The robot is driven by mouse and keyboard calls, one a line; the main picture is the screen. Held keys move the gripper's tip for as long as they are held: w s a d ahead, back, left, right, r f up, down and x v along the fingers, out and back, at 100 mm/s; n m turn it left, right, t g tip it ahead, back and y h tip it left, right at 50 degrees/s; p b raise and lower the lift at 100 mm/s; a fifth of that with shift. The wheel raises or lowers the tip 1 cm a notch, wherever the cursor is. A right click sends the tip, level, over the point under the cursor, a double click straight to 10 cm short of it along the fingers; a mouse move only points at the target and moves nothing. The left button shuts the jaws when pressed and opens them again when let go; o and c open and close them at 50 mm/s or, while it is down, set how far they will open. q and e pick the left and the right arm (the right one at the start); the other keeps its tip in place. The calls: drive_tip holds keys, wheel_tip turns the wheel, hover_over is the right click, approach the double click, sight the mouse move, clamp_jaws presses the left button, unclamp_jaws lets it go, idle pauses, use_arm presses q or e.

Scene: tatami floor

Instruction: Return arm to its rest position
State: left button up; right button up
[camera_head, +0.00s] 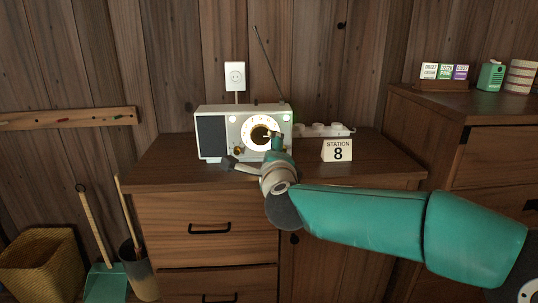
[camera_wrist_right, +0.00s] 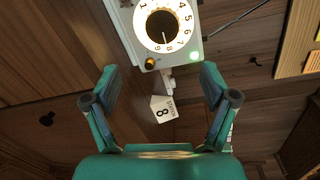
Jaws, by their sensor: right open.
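My right arm (camera_head: 365,217) reaches in from the right in the head view, with its gripper (camera_head: 262,152) in front of a white radio (camera_head: 212,138) on a wooden cabinet. In the right wrist view my right gripper (camera_wrist_right: 158,92) is open, its two teal fingers apart with nothing between them. The radio's lit round dial (camera_wrist_right: 163,25) and a small brass knob (camera_wrist_right: 150,63) lie beyond the fingertips in that view. The fingers appear apart from the radio. My left gripper is in no view.
A card reading "STATION 8" (camera_head: 338,150) stands on the cabinet top (camera_head: 385,172), with a white power strip (camera_head: 322,130) behind it. A taller cabinet (camera_head: 450,108) at right bears a green canister (camera_head: 491,76). A basket (camera_head: 40,265) and a bin (camera_head: 140,270) stand at lower left.

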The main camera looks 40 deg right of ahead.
idle(0.4)
